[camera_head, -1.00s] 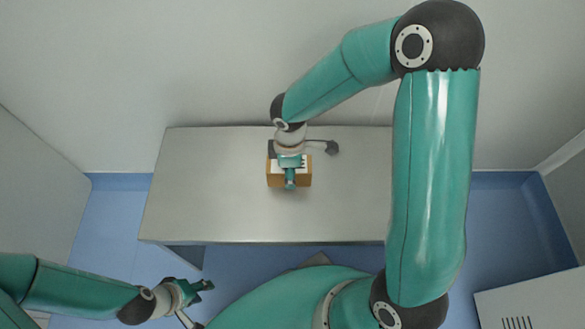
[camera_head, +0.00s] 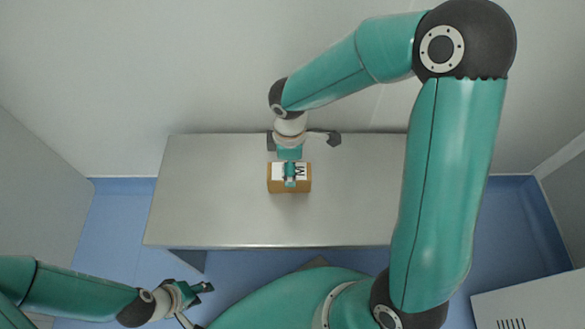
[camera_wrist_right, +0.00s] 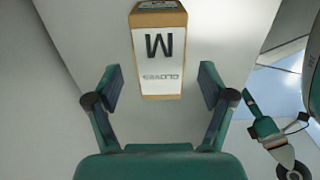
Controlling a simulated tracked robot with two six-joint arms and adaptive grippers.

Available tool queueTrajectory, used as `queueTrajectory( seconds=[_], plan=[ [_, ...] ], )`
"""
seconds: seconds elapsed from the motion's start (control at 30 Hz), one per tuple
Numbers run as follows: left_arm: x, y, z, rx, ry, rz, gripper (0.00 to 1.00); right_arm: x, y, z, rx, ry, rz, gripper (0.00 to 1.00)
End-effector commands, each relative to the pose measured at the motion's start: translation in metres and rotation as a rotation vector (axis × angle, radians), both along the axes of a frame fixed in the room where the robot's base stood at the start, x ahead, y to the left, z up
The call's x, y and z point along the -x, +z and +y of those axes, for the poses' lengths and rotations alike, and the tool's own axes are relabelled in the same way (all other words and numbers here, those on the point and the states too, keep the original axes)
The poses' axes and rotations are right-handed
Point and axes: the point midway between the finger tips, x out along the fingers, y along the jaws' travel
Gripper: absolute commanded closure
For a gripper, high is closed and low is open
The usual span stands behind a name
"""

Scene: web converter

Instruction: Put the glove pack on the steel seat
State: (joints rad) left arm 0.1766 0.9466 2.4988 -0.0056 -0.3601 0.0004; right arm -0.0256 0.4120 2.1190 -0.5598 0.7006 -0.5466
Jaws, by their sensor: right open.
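The glove pack (camera_head: 275,185), a brown box with a white label, rests on the steel seat (camera_head: 215,205), a grey flat-topped bench, near its middle. In the right wrist view, the pack (camera_wrist_right: 160,50) shows its "M" and "GLOVES" label beyond my fingertips. My right gripper (camera_wrist_right: 156,88) is open and empty, its fingers apart and clear of the pack. In the head view, the right gripper (camera_head: 290,174) hides part of the label. My left gripper (camera_head: 203,287) hangs in front of the bench at lower left, away from the pack; its finger gap is not clear.
A pale wall (camera_head: 220,60) stands right behind the bench. The steel top is bare on both sides of the pack. A white vented cabinet (camera_head: 530,300) stands at lower right on the blue floor (camera_head: 110,225).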

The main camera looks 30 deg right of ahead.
Motion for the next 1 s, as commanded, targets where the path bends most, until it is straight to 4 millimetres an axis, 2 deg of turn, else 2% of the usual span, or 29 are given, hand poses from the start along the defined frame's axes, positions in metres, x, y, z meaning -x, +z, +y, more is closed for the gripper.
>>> queueTrajectory(
  seconds=[0.03,0.1,0.3,0.9,1.0],
  plan=[
    [0.0,0.008,0.0,0.0,0.0,0.0,0.6,-0.001,0.016,0.0,0.0,-0.002,-0.004,0.18],
    [0.0,0.012,0.0,0.0,0.0,0.0,0.6,-0.001,0.029,0.0,0.0,-0.001,-0.004,0.18],
    [0.0,0.019,0.0,0.0,0.0,0.0,0.6,0.0,0.052,0.0,0.001,-0.001,-0.001,0.18],
    [0.0,0.02,0.0,0.0,0.0,0.0,0.6,0.0,0.056,0.0,0.0,-0.001,0.0,0.18],
    [0.0,0.025,0.0,0.0,0.0,0.0,0.6,0.0,0.062,0.0,0.0,-0.001,0.0,0.18]
  ],
)
